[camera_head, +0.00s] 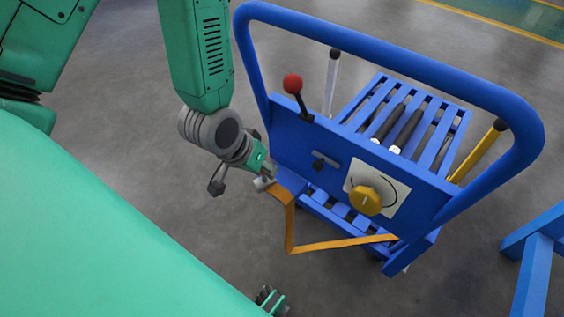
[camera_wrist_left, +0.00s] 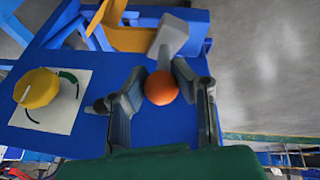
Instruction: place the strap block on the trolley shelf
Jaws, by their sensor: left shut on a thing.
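My left gripper (camera_head: 263,181) is beside the left side of the blue trolley (camera_head: 330,150). In the left wrist view its fingers (camera_wrist_left: 158,90) are shut around an orange ball (camera_wrist_left: 161,88) on a grey piece (camera_wrist_left: 172,38). An orange strap (camera_head: 290,222) starts close under the fingertips, bends down and runs right to the trolley's lower front. I cannot tell whether the held piece is joined to the strap. No separate strap block can be made out. The trolley's slatted upper shelf (camera_head: 355,103) holds dark cylinders (camera_head: 403,130).
A curved blue handle (camera_head: 400,52) arches over the trolley. A red-knobbed lever (camera_head: 292,84) and a yellow dial (camera_head: 366,200) are on its front panel. A yellow handle (camera_head: 480,150) rises at right. A blue frame (camera_head: 537,255) stands far right.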

